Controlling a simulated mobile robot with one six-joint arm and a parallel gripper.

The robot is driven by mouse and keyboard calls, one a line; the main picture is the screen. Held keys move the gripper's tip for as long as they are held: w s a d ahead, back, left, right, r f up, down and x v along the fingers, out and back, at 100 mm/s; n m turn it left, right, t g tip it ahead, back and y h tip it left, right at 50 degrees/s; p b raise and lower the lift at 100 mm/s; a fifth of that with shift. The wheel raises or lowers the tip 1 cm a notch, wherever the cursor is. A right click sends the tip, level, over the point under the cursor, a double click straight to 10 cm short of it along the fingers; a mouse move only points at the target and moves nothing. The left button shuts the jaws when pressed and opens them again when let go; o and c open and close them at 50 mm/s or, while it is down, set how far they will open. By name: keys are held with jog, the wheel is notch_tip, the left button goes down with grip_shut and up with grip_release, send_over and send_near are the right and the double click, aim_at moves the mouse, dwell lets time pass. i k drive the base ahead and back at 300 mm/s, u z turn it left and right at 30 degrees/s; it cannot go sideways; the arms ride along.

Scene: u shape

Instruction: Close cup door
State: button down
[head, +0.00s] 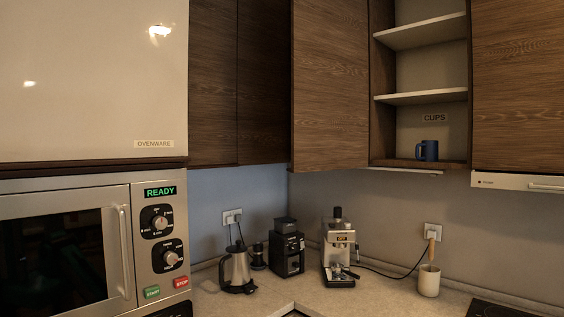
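The cup cabinet (384,130) is on the wall at the upper right, with a "CUPS" label on its back panel. Its dark wood door (330,85) stands open, swung out at the cabinet's left side. The shelves inside show. A blue mug (427,150) stands on the bottom shelf. My gripper is not in view.
A microwave (60,245) reading "READY" fills the lower left, below a cabinet marked "OVENWARE" (90,80). On the counter (390,300) stand a kettle (237,268), a black grinder (287,252), an espresso machine (339,250) and a utensil crock (429,281). Space before the open door looks clear.

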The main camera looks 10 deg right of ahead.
aim_at(330, 62)
jog(key=u, duration=0.25)
jog(key=i, duration=0.85)
jog(key=u, duration=1.05)
jog(key=i, duration=0.6)
jog(key=u, duration=0.45)
jog(key=k, duration=0.9)
jog(key=z, duration=0.4)
jog(key=i, duration=0.15)
jog(key=u, duration=0.3)
